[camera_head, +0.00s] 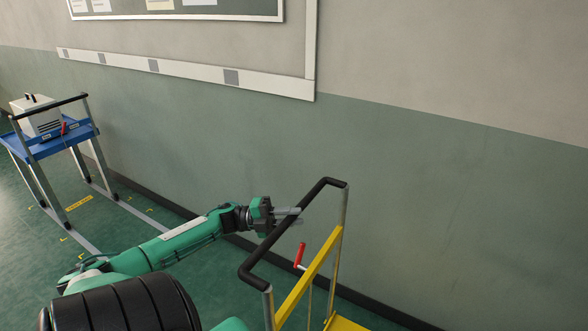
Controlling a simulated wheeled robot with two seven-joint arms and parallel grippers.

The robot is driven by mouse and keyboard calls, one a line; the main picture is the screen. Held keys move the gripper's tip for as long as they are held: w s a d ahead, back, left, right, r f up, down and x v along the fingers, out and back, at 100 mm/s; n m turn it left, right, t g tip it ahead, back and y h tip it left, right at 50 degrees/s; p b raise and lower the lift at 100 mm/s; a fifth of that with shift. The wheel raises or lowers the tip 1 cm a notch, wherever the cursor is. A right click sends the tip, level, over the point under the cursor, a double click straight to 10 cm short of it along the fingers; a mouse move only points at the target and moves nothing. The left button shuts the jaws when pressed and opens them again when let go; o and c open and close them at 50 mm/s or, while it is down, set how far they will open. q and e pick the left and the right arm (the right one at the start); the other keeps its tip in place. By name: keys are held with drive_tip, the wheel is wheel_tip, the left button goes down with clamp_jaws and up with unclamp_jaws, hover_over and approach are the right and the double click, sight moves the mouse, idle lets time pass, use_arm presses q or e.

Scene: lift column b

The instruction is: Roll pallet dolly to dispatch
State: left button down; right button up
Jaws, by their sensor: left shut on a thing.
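The dolly has yellow bars, grey posts and a black push handle (264,249), at the lower right of the head view. Part of its yellow deck (345,325) shows at the bottom edge; the rest is cut off. My left arm reaches in from the lower left. Its gripper (288,216) is at the long side of the black handle, with the grey fingers shut on it. The fingers partly overlap the bar, so the exact contact is hard to see. My right gripper is out of view.
A red lever (299,256) sits by the dolly's yellow bar. A blue trolley (62,143) carrying a white box (36,115) stands at the left. Yellow marks (79,203) lie on the green floor. The wall (440,200) runs close behind the dolly.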

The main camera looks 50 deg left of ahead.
use_arm(q)
drive_tip(key=c, duration=1.3)
unclamp_jaws()
drive_tip(key=shift+o, duration=0.2)
drive_tip(key=shift+s+a+f, duration=0.2)
drive_tip(key=shift+s+a, duration=0.1)
drive_tip(key=shift+a, duration=0.1)
drive_tip(key=b+v, duration=0.2)
drive_tip(key=v, duration=1)
drive_tip(key=shift+s+a, duration=0.25)
drive_tip(key=shift+a, duration=0.05)
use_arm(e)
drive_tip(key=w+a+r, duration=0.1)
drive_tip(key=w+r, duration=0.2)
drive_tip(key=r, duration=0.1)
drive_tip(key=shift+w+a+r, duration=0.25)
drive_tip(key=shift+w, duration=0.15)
